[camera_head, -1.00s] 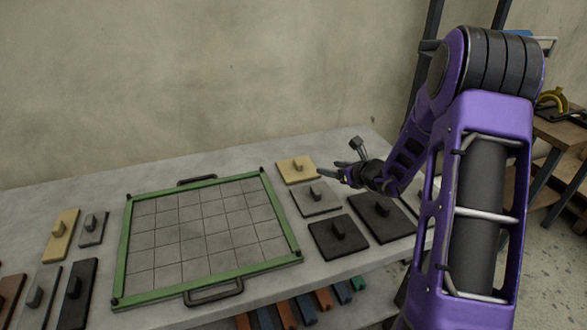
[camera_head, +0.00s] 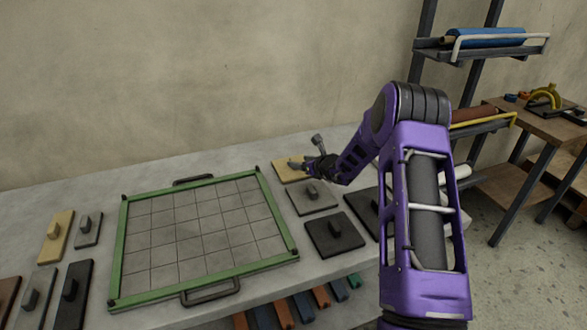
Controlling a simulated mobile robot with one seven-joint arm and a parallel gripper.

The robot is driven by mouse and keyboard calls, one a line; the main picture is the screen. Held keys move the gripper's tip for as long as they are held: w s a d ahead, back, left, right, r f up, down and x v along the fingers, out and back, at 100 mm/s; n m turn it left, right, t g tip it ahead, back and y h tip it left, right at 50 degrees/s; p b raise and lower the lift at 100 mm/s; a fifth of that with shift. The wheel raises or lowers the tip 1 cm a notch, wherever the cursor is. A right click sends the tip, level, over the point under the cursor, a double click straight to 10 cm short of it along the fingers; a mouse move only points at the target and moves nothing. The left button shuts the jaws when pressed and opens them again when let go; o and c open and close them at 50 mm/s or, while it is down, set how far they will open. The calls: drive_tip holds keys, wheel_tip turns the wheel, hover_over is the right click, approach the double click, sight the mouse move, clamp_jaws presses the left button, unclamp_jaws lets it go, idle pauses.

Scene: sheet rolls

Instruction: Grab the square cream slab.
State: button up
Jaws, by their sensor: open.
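The square cream slab (camera_head: 287,172) lies flat on the table at the back, right of the green-framed grid. Its small upright knob is partly hidden by my gripper. My gripper (camera_head: 299,164) is open, with its fingers over the right part of the slab, around or just beside the knob. I cannot tell whether the fingers touch the knob.
The green-framed grid tray (camera_head: 122,245) fills the middle of the table. A grey square slab (camera_head: 306,205) and a black square slab (camera_head: 325,242) lie in front of the cream one. An oblong cream slab (camera_head: 52,246) and several darker slabs lie at left. A shelf rack stands at right.

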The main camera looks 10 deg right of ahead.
drive_tip(key=shift+x, duration=1.45)
drive_tip(key=shift+c, duration=0.3)
clamp_jaws()
drive_tip(key=shift+a+r, duration=0.1)
